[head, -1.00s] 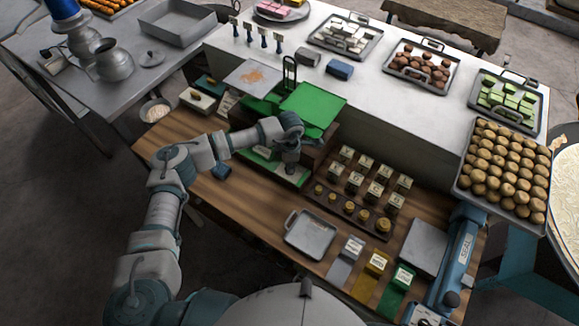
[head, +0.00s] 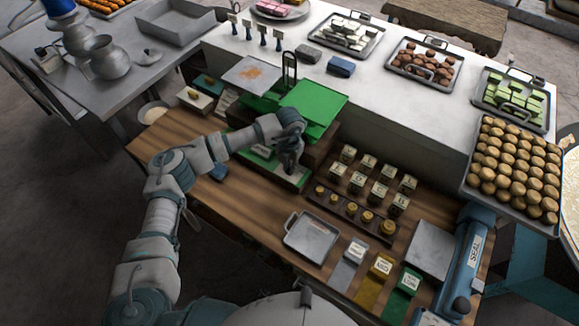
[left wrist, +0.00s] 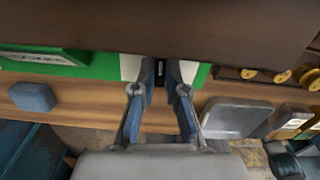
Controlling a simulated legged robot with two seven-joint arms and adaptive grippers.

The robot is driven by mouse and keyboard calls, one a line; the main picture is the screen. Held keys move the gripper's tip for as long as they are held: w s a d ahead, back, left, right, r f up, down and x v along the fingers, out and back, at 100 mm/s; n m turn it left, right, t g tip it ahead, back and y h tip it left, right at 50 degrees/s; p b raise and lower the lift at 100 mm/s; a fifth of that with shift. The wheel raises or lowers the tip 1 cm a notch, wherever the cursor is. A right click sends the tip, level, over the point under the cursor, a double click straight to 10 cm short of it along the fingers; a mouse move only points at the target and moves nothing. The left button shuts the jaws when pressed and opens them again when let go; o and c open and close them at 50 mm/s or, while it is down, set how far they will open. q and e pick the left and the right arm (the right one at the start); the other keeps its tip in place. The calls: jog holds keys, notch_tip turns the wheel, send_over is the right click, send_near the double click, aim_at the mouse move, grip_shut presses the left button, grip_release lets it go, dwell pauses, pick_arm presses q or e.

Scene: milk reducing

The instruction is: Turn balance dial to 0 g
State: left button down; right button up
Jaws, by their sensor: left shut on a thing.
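The green balance (head: 312,104) stands on the wooden bench, with a green pan and a grey pan on top. Its front base (head: 262,153) is green with a pale label, and it also shows in the left wrist view (left wrist: 98,66). My left gripper (head: 289,169) reaches down to the front face of the balance. In the left wrist view its two fingers (left wrist: 160,75) are closed around a small dark part, which I take to be the dial, against the white and green front. The fingers hide most of it, and no dial reading is legible. My right gripper is not in view.
Brass weights (head: 351,209) and small labelled boxes (head: 368,163) stand right of the balance. A small grey tray (head: 311,238) lies in front. A blue block (head: 219,172) lies to the left. A blue sealer (head: 464,252) stands at the right edge.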

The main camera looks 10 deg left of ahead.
pick_arm(q)
jog(key=n, duration=0.5)
jog(key=shift+w+r+n+b, duration=0.2)
jog(key=shift+n+b, duration=0.1)
jog(key=shift+b, duration=0.05)
jog(key=n, duration=0.5)
jog(key=shift+n, duration=0.3)
jog(key=c, duration=1.2)
grip_release()
jog(key=shift+f, duration=0.15)
notch_tip(320, 180, up, 12)
